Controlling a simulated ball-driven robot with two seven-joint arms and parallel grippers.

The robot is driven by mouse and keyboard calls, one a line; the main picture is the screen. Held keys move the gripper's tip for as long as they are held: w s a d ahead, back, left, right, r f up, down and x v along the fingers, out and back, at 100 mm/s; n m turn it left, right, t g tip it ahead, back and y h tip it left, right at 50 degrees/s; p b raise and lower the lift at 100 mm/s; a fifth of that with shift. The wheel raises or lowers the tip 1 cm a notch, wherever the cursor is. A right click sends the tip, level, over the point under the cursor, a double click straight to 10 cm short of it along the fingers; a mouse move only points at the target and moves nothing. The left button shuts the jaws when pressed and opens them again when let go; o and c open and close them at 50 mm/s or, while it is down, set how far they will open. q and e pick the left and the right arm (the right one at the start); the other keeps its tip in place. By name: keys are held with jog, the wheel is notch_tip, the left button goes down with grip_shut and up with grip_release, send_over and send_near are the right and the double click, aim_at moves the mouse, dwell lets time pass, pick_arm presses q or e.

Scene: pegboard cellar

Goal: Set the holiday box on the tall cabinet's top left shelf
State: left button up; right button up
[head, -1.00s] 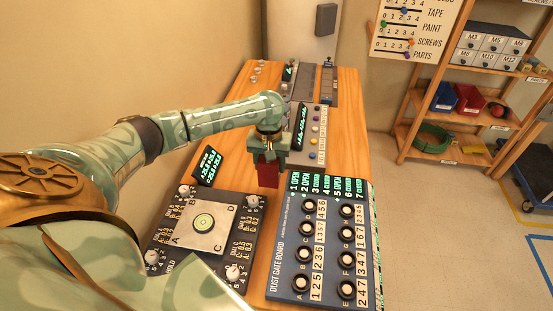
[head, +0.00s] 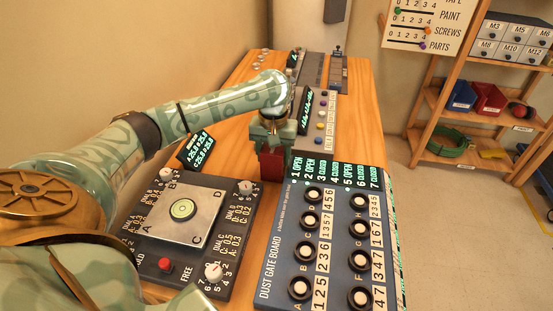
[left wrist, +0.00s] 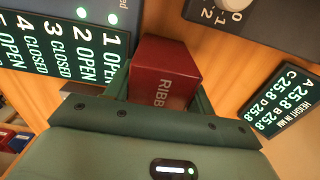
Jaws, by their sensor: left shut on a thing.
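My left gripper (head: 275,148) points down over the wooden bench and is shut on a dark red box (head: 271,168). The box also shows between the green fingers in the left wrist view (left wrist: 165,68), with a label starting "RIBB"; the rest of the label is hidden. I cannot tell from this label whether it is the holiday box. It appears held above the bench, between the dial panel and the dust gate board. No tall cabinet with a top left shelf can be made out. My right gripper is not in view.
The bench (head: 345,110) carries a dial panel (head: 225,205), a dust gate board (head: 283,240) and more panels behind. A small display (head: 196,151) stands left of the box. A wooden rack (head: 440,95) with bins stands at right. Floor (head: 450,220) between is clear.

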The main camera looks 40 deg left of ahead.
pick_arm(q)
jog(key=shift+r, duration=0.2)
jog(key=o, duration=1.1)
jog(key=shift+f, duration=0.2)
jog(key=shift+c, duration=0.2)
